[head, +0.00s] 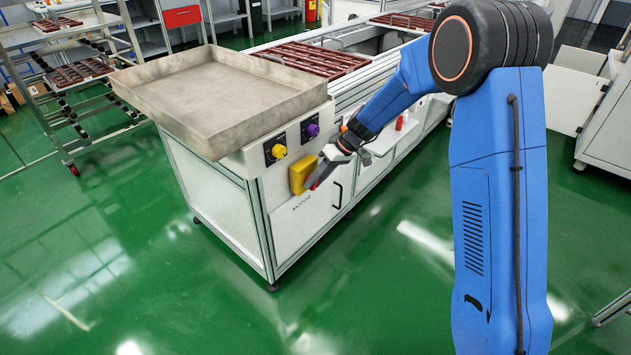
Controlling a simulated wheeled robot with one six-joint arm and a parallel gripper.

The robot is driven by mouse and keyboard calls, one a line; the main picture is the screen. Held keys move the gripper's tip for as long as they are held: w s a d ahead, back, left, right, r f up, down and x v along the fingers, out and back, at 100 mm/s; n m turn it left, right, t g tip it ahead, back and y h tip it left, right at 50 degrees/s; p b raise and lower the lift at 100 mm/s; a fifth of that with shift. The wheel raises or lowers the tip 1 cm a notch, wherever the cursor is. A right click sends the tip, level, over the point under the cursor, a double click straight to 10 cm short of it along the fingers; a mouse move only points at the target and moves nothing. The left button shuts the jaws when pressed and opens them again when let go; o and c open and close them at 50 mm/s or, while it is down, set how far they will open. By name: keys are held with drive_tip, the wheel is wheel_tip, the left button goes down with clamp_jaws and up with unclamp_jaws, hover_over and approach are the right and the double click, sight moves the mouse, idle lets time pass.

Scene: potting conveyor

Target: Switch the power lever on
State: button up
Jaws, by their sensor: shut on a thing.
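A yellow switch box (298,176) is mounted on the front panel of the conveyor's white cabinet, above a label that seems to read MOTOR. A small red piece (314,187), which looks like the power lever, shows at the right side of the box. My gripper (322,176) is right at the box, reaching in from the upper right, and is shut on the lever. The fingers hide most of the lever, so its exact angle is hard to tell.
A yellow knob (279,151) and a purple knob (313,130) sit above the box. A large grey tray (215,125) overhangs the cabinet corner. A black door handle (338,194) is just below my gripper. The green floor (380,290) in front is clear.

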drive_tip(key=shift+w+g+y, duration=0.1)
drive_tip(key=shift+g+y, duration=0.2)
drive_tip(key=shift+g, duration=0.1)
idle(0.3)
drive_tip(key=o, duration=0.7)
drive_tip(key=shift+d, duration=0.1)
drive_tip(key=v, duration=1.7)
drive_tip(key=shift+w+d, duration=0.15)
drive_tip(key=shift+d, duration=0.15)
